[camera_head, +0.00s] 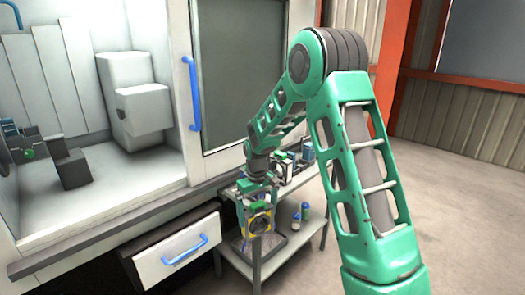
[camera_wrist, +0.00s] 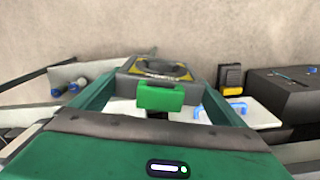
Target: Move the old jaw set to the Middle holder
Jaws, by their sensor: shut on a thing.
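My gripper (camera_head: 256,200) hangs in front of the cart, below the bent arm. It is shut on a grey block with a yellow ring (camera_head: 259,223), which appears to be the old jaw set. In the wrist view, this block (camera_wrist: 160,70) sits between the two green fingers of my gripper (camera_wrist: 160,88), with a green tab (camera_wrist: 160,97) on its near side. The Middle holder cannot be made out by any label. Small items on the cart top are partly hidden by the arm.
The cart (camera_head: 314,188) has several small items on top and two bottles (camera_head: 300,213) on its lower shelf. An open drawer (camera_head: 180,252) with a blue handle juts out to the left. The machine door (camera_head: 240,75) stands behind. Open floor lies at the right.

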